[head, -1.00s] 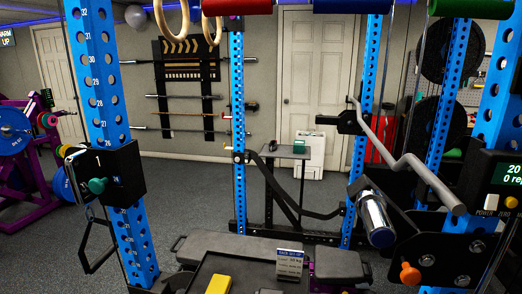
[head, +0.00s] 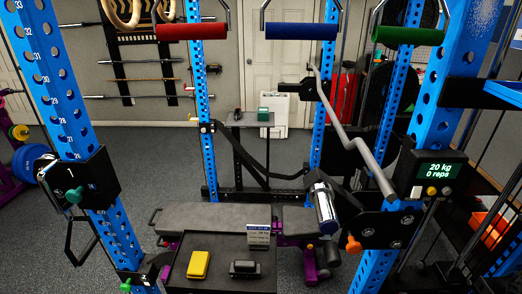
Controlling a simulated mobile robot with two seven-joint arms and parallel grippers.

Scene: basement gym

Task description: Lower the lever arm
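Neither of my grippers is in view. A black lever-arm-like part (head: 346,208) with a chrome sleeve (head: 324,204) at its end sits low on the right blue upright (head: 375,262), by an orange knob (head: 353,244). Whether this is the task's lever arm I cannot tell for certain. A grey bent bar (head: 352,143) slopes from a black holder near the back upright down to the right front upright. On the left blue upright (head: 50,88), a black bracket (head: 80,190) carries a green knob (head: 73,196) and a black loop handle hanging below.
A bench (head: 215,215) and a dark tray (head: 215,284) with a yellow block (head: 198,265) and a small black object (head: 245,268) stand low in front. Red, blue and green handles hang above. A display (head: 440,170) reads "20 kg 0 reps".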

